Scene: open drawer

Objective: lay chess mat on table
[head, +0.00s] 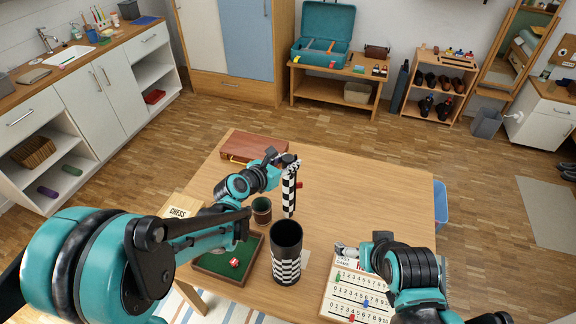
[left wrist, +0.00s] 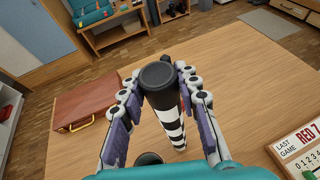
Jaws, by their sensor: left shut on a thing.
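A rolled chess mat (head: 289,198) with black and white checks hangs upright in my left gripper (head: 287,160) above the middle of the table (head: 360,190). In the left wrist view the fingers close on both sides of the roll (left wrist: 170,105), near its dark round top end. A black cylinder (head: 287,238) with a checked lower part stands in front of the roll in the head view. My right gripper (head: 345,250) is low at the game board on the right; its fingers are too small and covered to read.
A brown case (head: 255,148) lies at the table's back left. A dark cup (head: 261,210), a green tray (head: 215,265) with a red die and a box marked CHESS (head: 180,212) are at the left. A number board (head: 350,295) is at the front right. The table's back right is bare.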

